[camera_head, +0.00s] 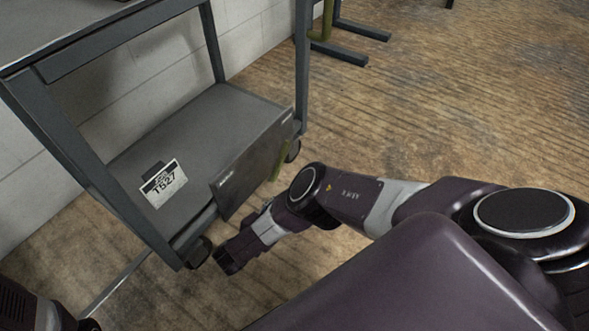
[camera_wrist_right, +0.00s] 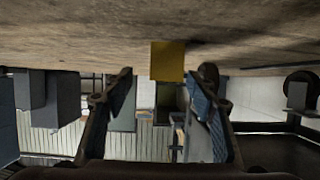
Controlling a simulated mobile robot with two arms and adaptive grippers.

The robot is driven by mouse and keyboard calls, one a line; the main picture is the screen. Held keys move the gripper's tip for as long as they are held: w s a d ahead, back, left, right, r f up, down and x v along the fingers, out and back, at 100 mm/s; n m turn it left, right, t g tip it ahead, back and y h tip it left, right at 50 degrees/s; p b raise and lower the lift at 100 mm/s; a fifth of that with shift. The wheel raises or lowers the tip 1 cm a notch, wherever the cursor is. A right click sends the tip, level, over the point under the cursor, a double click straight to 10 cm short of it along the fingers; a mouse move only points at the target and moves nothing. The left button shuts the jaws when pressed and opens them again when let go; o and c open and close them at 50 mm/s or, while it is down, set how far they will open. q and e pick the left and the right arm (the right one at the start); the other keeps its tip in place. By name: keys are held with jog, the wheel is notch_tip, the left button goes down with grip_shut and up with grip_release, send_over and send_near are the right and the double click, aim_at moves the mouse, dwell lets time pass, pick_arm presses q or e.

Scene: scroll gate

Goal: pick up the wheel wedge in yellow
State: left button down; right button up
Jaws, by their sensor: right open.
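A yellow block, the wheel wedge (camera_wrist_right: 168,60), stands on the floor in the right wrist view, which appears upside down. It is ahead of my right gripper (camera_wrist_right: 162,105), roughly in line with the gap between the two spread fingers. My right gripper is open and empty, and the wedge is apart from it. In the head view my right gripper (camera_head: 230,258) is low beside the cart's front corner, its fingers hard to make out. A yellowish strip (camera_head: 278,164) shows beside the cart's panel; I cannot tell whether it is the wedge.
A grey metal cart (camera_head: 225,112) with wheels stands at the left, close to my right gripper. The wooden floor (camera_head: 450,110) at the right is clear.

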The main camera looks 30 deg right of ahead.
jog(key=shift+b+x, duration=0.45)
jog(key=shift+x, duration=0.6)
jog(key=w+d+f+b, duration=0.2)
jog(key=b, duration=0.1)
jog(key=shift+d, duration=0.4)
jog(key=shift+w+d, duration=0.2)
jog(key=shift+d, duration=0.2)
jog(key=c, duration=1.4)
jog(key=shift+o, duration=0.2)
jog(key=shift+r, duration=0.2)
